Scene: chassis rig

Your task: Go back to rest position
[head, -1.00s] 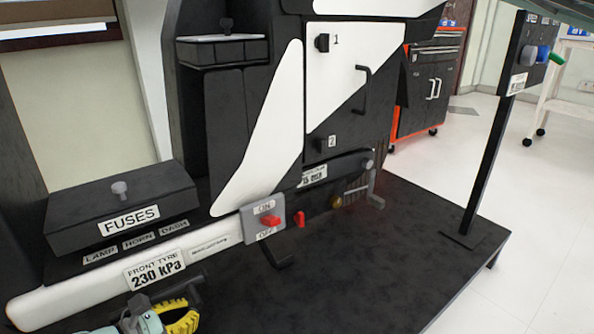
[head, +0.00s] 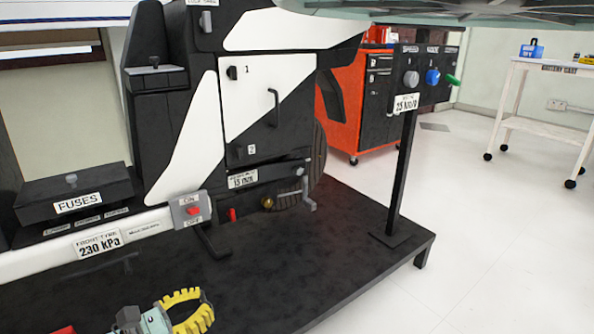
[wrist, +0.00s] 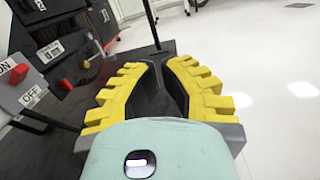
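My gripper (wrist: 159,64) shows in the wrist view with two curved yellow ribbed fingers and a pale green body. The fingertips bend toward each other with a narrow gap between them, and nothing is seen held. In the head view my gripper (head: 208,299) is at the bottom left, over the front of the black platform (head: 290,255). It is apart from the rig's panel and switches. The ON/OFF switch (head: 193,211) has a red lever and sits behind the gripper; it also shows at the left of the wrist view (wrist: 18,75).
A FUSES box (head: 75,195) stands at left. The white door (head: 268,100) with a black handle is shut. A post with a knob panel (head: 420,78) stands at the platform's right. An orange cabinet (head: 345,100) and a white cart (head: 545,125) are behind. Floor at right is clear.

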